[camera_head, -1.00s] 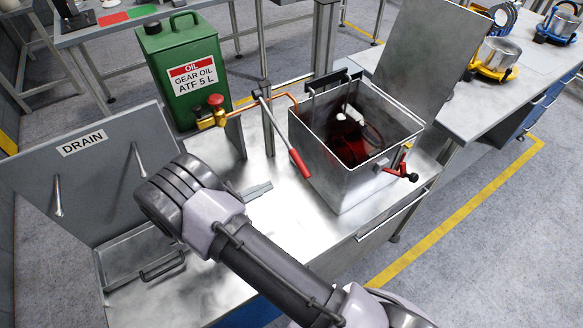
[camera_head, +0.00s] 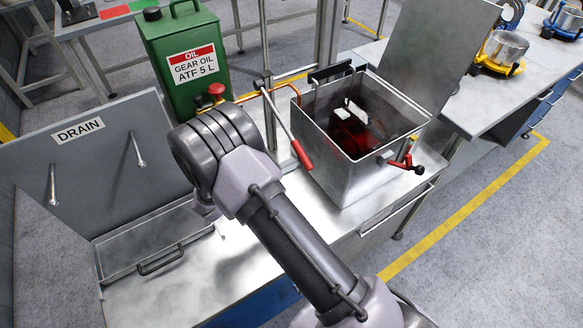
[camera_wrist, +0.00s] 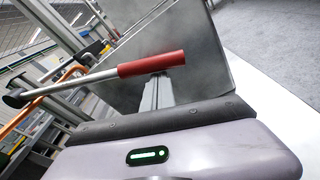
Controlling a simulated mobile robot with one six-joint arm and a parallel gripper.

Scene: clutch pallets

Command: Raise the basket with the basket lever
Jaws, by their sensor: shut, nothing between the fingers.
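The basket lever is a grey rod (camera_head: 278,118) with a red handle (camera_head: 301,154). It slopes down to the right in front of the steel tank (camera_head: 349,180). In the wrist view the red handle (camera_wrist: 151,64) lies across the picture, just past the tips of my gripper (camera_wrist: 158,84). My gripper is shut and empty; whether it touches the handle I cannot tell. In the head view my arm hides it. The basket's wire frame (camera_head: 309,96) hangs at the tank's left wall. The basket itself is down in the tank, mostly hidden in dark red liquid (camera_head: 350,135).
A green gear oil can (camera_head: 192,95) and a red-knobbed brass valve (camera_head: 216,90) stand left of the lever. A red-handled tap (camera_head: 407,165) sticks out at the tank's right. An open drain tray (camera_head: 160,262) is at left. The tank's lid (camera_head: 425,50) stands raised behind.

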